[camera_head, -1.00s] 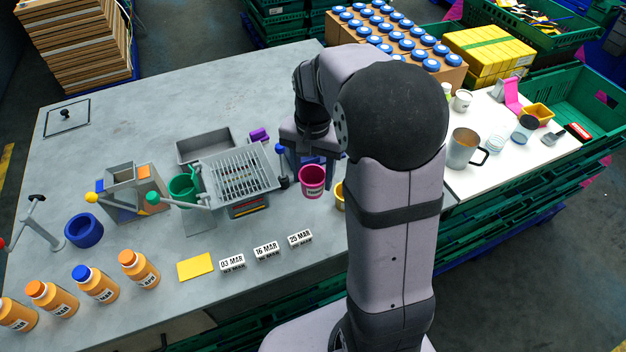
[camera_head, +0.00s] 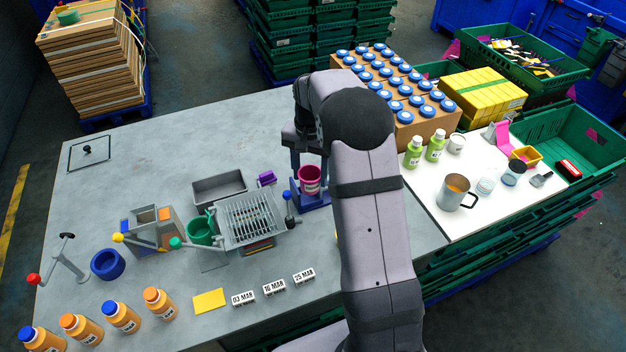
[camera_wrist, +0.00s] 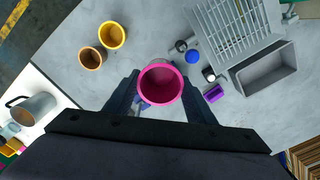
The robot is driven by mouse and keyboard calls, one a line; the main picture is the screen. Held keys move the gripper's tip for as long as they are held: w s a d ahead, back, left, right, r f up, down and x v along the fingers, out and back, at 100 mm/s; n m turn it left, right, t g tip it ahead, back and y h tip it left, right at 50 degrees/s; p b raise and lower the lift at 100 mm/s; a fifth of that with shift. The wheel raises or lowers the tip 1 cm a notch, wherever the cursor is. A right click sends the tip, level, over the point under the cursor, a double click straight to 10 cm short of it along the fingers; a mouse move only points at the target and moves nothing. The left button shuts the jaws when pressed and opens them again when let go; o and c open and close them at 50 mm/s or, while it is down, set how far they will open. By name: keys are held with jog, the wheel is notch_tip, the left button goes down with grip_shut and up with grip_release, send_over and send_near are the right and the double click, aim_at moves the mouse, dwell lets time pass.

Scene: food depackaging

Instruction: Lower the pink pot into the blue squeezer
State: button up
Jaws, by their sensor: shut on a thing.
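The pink pot (camera_head: 310,182) is upright with its open mouth upward. My gripper (camera_wrist: 160,98) is shut on it, one finger on each side, in the wrist view; the pot there (camera_wrist: 160,90) shows its empty-looking inside. The blue squeezer (camera_head: 316,203) stands on the grey table, with its blue-knobbed lever (camera_head: 287,196) at its left. In the head view the pot overlaps the squeezer's frame, above its blue base. In the wrist view the pot and fingers hide most of the squeezer. I cannot tell whether the pot touches it.
A grey slotted rack (camera_head: 250,218) and a grey tray (camera_head: 219,187) are to the left of the squeezer. A small purple block (camera_head: 267,178) lies near the tray. Yellow (camera_wrist: 112,35) and orange-brown (camera_wrist: 92,58) pots stand nearby in the wrist view.

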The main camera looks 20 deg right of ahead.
jog(key=w+d+f+p, duration=0.1)
jog(key=w+d+f, duration=0.1)
jog(key=w, duration=0.6)
jog(key=shift+w, duration=0.15)
jog(key=shift+f, duration=0.2)
dwell(0.8)
